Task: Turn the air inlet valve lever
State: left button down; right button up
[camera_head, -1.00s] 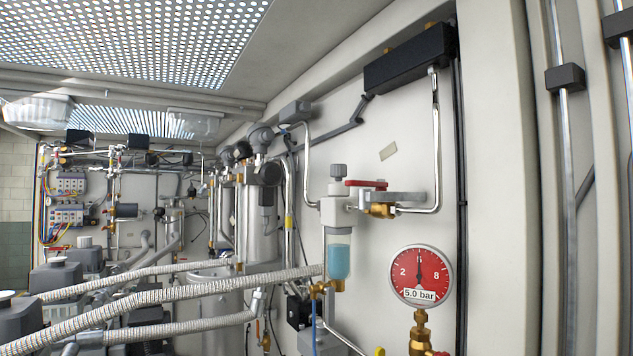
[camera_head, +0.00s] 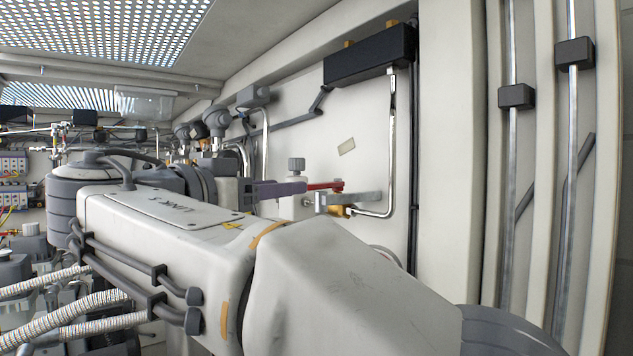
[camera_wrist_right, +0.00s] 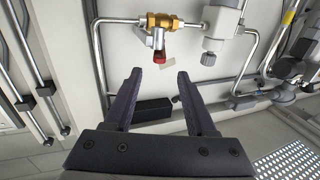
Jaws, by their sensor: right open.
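The red lever (camera_head: 324,185) of the air inlet valve sits on a brass valve body (camera_head: 338,210) on the white wall panel. It points left from its pivot in the head view. In the right wrist view the lever (camera_wrist_right: 159,57) appears nearly end-on below the brass valve (camera_wrist_right: 163,22). My right gripper (camera_head: 303,187) reaches in beside the lever's free end. Its two dark fingers (camera_wrist_right: 158,77) are spread, and the lever end lies in line with the gap between them. I see no clear contact. My left gripper is out of view.
A white filter unit (camera_wrist_right: 221,25) stands close beside the valve. A metal pipe (camera_head: 391,150) rises right of it to a black box (camera_head: 370,56). Braided hoses (camera_head: 75,318) fill the lower left. My right arm hides the lower middle of the head view.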

aim_at(316, 184)
jog(key=p+x, duration=0.4)
jog(key=x, duration=0.4)
jog(key=shift+w+d+r, duration=0.1)
jog(key=shift+w+d, duration=0.45)
jog(key=shift+w, duration=0.15)
grip_shut()
dwell(0.7)
